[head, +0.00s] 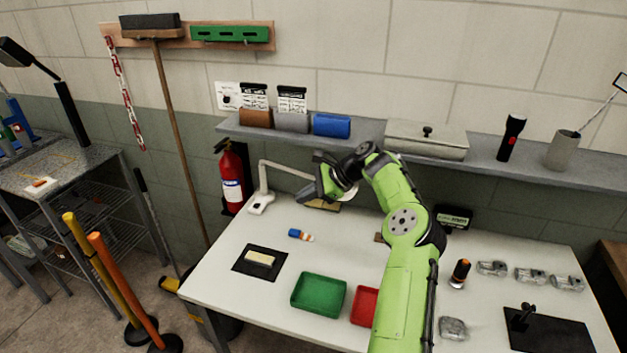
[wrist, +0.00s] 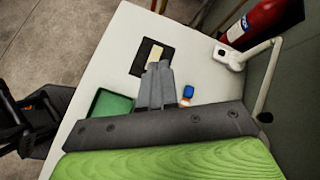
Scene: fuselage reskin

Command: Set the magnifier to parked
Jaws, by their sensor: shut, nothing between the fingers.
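The magnifier (head: 262,190) stands at the back left of the white table. It has a white base, an upright post and a white arm reaching right towards my gripper. Its lens end is partly hidden behind my gripper and wrist in the head view. In the wrist view the magnifier (wrist: 232,58) is at the upper right, its arm running down along the right side. My gripper (head: 306,196) is above the table, right of the magnifier's post. My gripper's fingers (wrist: 158,72) are together and empty in the wrist view. I cannot tell whether it touches the magnifier arm.
A black mat (head: 246,272) with a pale block, a green tray (head: 318,306), a red tray (head: 364,306) and a small blue-and-orange item (head: 300,235) lie on the table. A fire extinguisher (head: 231,178) stands behind the table's left end. A shelf (head: 370,131) runs along the wall.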

